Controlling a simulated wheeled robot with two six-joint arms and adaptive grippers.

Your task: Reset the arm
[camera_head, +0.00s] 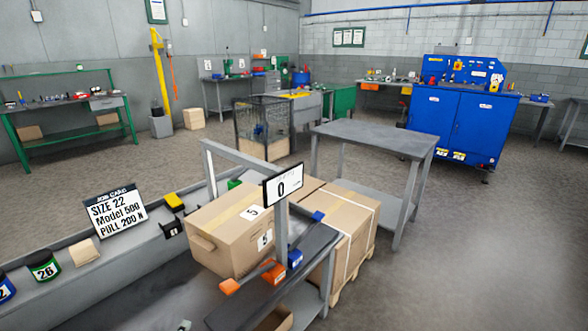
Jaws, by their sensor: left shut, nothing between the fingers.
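My left gripper (184,325) shows only as a small grey tip at the bottom edge of the head view. It is shut with nothing in it, and the rest of it is cut off. It is over the grey bench top, apart from the objects there. My right gripper is not in view. A white display (283,184) reads 0.
Orange parts (230,287) and a blue block (295,259) are at the right. A grey table (375,138) stands beyond.

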